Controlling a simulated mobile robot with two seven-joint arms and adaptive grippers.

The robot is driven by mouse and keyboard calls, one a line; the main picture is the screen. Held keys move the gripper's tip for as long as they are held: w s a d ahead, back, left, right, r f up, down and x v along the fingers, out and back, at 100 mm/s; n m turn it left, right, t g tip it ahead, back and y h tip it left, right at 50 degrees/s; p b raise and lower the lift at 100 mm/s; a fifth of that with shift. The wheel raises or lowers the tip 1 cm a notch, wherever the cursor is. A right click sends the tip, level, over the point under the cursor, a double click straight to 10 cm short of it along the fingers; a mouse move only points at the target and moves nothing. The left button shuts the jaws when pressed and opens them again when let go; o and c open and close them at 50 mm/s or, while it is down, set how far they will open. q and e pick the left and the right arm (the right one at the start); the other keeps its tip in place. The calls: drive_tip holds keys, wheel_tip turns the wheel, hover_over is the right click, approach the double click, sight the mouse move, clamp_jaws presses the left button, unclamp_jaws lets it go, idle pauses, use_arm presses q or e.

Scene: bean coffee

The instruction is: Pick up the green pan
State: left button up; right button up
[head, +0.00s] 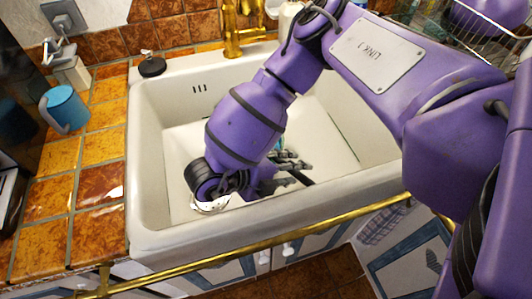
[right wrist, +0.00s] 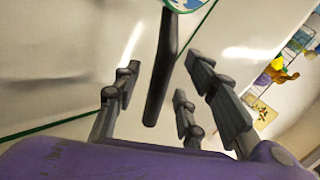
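In the right wrist view, a black handle (right wrist: 163,75) runs up to a round piece with a teal rim and a white patterned face (right wrist: 184,4), cut off at the top edge. It looks like the pan. In the head view the dark handle end (head: 301,178) shows beside my right gripper (head: 285,163) inside the sink; my arm hides most of the pan. My right gripper's fingers (right wrist: 162,62) are spread apart, with the handle between them in the picture. No finger is clearly closed on it. My left gripper is in neither view.
The white sink (head: 150,215) has raised walls around my right forearm. A white dish edge (head: 211,204) shows under my wrist. A gold tap (head: 238,30) stands behind, a blue mug (head: 66,108) on the left counter, and a wire rack (head: 470,35) at upper right.

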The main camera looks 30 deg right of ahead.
drive_tip(key=shift+d+f, duration=0.25)
drive_tip(key=shift+d, duration=0.2)
drive_tip(key=shift+c, duration=0.2)
clamp_jaws()
drive_tip(key=shift+r, duration=0.1)
